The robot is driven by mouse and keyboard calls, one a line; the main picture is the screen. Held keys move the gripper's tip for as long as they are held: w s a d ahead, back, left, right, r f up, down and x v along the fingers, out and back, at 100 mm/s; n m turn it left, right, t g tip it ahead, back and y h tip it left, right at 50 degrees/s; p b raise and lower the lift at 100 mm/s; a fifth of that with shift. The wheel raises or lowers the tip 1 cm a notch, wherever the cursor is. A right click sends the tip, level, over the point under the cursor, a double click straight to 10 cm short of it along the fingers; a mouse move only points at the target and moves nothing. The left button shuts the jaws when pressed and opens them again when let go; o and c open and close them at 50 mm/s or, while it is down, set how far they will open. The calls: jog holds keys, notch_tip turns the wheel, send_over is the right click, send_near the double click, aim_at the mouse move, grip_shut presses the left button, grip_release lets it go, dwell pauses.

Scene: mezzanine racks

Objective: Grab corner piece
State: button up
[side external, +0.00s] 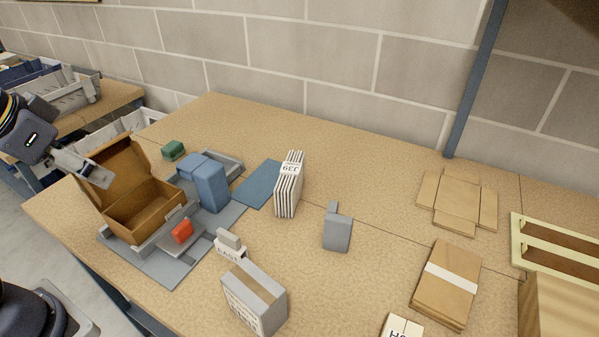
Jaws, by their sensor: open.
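My gripper (92,170) is at the left, by the raised lid of an open cardboard box (165,213). It is open and I see nothing held; its fingertips partly overlap the lid's edge. No piece is labelled as a corner piece. A blue stepped block (211,188) stands just right of the box. A small green block (173,150) lies behind the box, and a red block (182,231) sits on a grey part in front of it. A grey notched piece (337,232) stands alone mid-table. I cannot tell which is the corner piece.
White upright sheets (289,186) stand beside a flat blue mat (257,184). A taped carton (253,300) is at the front. Flattened cardboard (457,205), a banded cardboard stack (446,285) and a pale rack (560,245) are at the right. The table's back middle is clear.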

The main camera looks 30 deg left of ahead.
jog(key=o, duration=0.3)
